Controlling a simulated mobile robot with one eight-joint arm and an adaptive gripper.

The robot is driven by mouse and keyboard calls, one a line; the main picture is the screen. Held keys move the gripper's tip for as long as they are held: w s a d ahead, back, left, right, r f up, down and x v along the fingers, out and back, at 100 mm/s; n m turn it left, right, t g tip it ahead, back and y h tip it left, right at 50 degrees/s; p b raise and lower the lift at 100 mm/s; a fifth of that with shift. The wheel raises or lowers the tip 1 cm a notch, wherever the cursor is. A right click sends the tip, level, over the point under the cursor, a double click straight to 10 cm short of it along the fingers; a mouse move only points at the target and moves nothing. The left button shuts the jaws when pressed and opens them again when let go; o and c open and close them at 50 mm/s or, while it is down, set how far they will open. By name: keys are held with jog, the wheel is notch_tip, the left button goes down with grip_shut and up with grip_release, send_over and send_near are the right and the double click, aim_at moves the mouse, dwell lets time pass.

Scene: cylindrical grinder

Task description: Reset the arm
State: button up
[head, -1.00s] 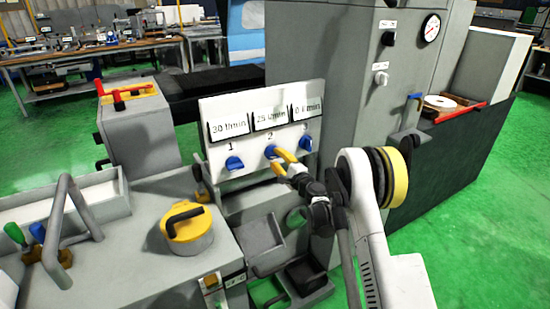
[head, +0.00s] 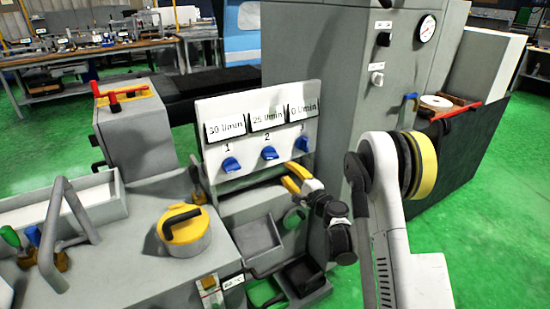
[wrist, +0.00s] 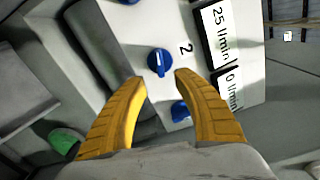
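My gripper (head: 293,177) is in front of the white flow panel (head: 260,98), below and right of knob 2. In the wrist view its two yellow fingers (wrist: 160,84) are apart with nothing between them, and blue knob 2 (wrist: 160,63) lies beyond their tips. Knob 2 (head: 270,153) sits in the middle of the panel under the label 25 l/min. Knob 1 (head: 231,164) is under 30 l/min. Knob 3 (head: 302,143) is under 0 l/min and is partly hidden behind a finger in the wrist view (wrist: 180,110).
A grey cabinet (head: 395,85) with a gauge stands right of the panel. A yellow-lidded pot (head: 184,236) and a bent grey handle (head: 52,225) stand at the front left. Small grey bins (head: 262,246) sit below the panel. Green floor (head: 480,215) is open at the right.

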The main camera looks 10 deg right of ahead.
jog(key=s+a+r+n+g, duration=0.3)
jog(key=s+a+r+n, duration=0.15)
jog(key=s+r, duration=0.25)
jog(key=s+a+r+n+g, duration=0.3)
jog(key=s+a+r+n, duration=0.15)
jog(key=s+r, duration=0.25)
jog(key=s+d+f+n+g+h, duration=0.1)
jog(key=s+d+n+h, duration=0.1)
jog(key=s, duration=0.7)
jog(key=s+d+f+n+g+h, duration=0.1)
jog(key=s+d+n, duration=0.1)
jog(key=s, duration=0.8)
jog(key=s+d+f+n+g+h, duration=0.1)
jog(key=s+n+g+h, duration=0.1)
jog(key=s, duration=0.7)
jog(key=shift+s+d+f+n+h, duration=0.2)
jog(key=shift+d+n+h, duration=0.15)
jog(key=shift+n, duration=0.55)
dwell(0.6)
